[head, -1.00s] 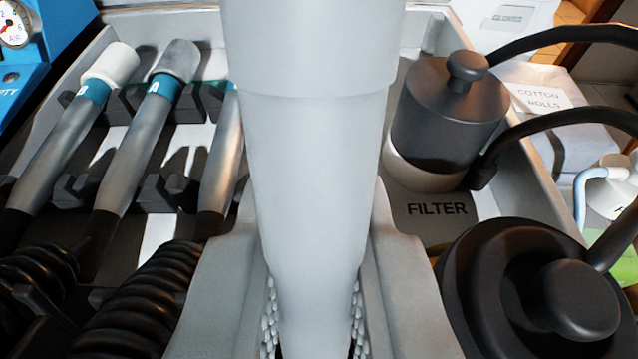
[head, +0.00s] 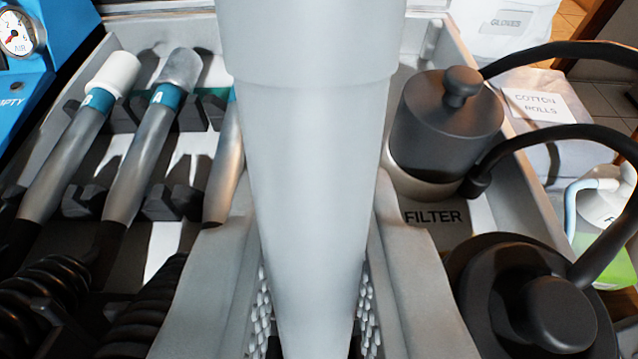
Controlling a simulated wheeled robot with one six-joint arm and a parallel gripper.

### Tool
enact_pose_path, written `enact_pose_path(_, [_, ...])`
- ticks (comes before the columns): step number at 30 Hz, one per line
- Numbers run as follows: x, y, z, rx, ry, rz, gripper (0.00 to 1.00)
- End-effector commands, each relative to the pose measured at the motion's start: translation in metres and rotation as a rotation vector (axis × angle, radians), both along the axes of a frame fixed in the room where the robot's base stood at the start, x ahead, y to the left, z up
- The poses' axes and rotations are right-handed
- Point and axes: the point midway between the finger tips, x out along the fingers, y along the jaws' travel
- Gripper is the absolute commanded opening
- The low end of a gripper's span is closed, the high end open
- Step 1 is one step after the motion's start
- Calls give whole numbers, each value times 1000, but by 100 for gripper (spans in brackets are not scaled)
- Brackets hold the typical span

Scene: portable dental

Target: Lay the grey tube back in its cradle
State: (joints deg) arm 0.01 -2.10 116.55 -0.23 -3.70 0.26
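The light grey tube (head: 305,170) runs down the middle of the head view, wide at the top and narrower below a step. My gripper (head: 314,315) straddles its lower part, with one finger on each side. The textured pads stand spread beside the tube, with dark slivers showing at the bottom, so the gripper looks slightly open around it. The tube hides whatever is beneath it, and I cannot tell whether it rests in its cradle. Dark notched cradles (head: 88,198) on the left hold slim handpieces with blue bands.
A white-tipped handpiece (head: 70,150) and a grey-tipped one (head: 145,145) lie left; a third (head: 228,165) is partly hidden. Right stand a dark filter canister (head: 445,125) and a round black knobbed part (head: 540,300) with black hoses. The pale tray wall (head: 515,160) borders them.

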Motion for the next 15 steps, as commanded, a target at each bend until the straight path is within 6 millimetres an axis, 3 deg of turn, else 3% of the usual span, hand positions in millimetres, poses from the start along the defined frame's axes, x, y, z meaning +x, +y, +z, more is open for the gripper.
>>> enact_pose_path(15, [11, 0, 28, 0, -1, 0, 0])
